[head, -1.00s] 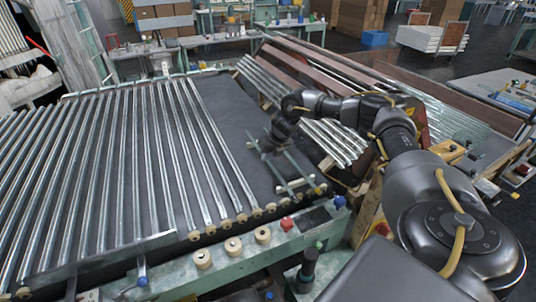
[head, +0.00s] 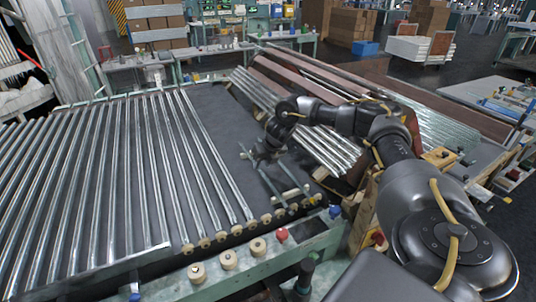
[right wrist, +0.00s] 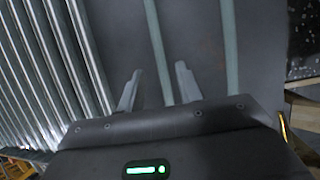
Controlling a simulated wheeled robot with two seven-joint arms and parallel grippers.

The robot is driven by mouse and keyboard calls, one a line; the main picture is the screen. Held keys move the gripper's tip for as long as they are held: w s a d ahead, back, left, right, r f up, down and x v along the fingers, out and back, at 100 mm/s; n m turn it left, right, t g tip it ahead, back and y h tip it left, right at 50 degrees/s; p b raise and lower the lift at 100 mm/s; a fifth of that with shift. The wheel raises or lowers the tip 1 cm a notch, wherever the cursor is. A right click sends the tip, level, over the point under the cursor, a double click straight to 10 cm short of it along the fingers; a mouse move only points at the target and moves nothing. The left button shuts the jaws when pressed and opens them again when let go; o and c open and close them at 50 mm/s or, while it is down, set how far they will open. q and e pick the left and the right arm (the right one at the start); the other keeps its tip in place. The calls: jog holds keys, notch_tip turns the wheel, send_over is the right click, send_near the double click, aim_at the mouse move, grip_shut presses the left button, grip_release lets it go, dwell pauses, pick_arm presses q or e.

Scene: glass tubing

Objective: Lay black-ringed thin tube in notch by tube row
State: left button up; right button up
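The tube row (head: 120,180) is a set of long shiny tubes lying side by side on the left of the dark bed. To its right, on the bare bed, lie thin greenish bars or tubes (head: 272,186). In the right wrist view one thin pale-green tube (right wrist: 157,45) runs between my right fingers, and a second (right wrist: 231,45) lies to the right of them. My right gripper (head: 262,157) is open above the thin tubes; its fingers (right wrist: 157,88) also show in the wrist view. I cannot make out a black ring or the notch. My left gripper is out of view.
Pale rollers (head: 228,259) and a red knob (head: 282,234) line the bed's green front edge. A stack of metal sheets and tubes (head: 330,148) lies beyond the bed on the right, under my right arm.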

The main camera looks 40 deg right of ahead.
jog(key=b+v, duration=0.2)
jog(key=v, duration=0.8)
jog(key=shift+s+r, duration=0.2)
jog(key=shift+r, duration=0.05)
dwell(0.4)
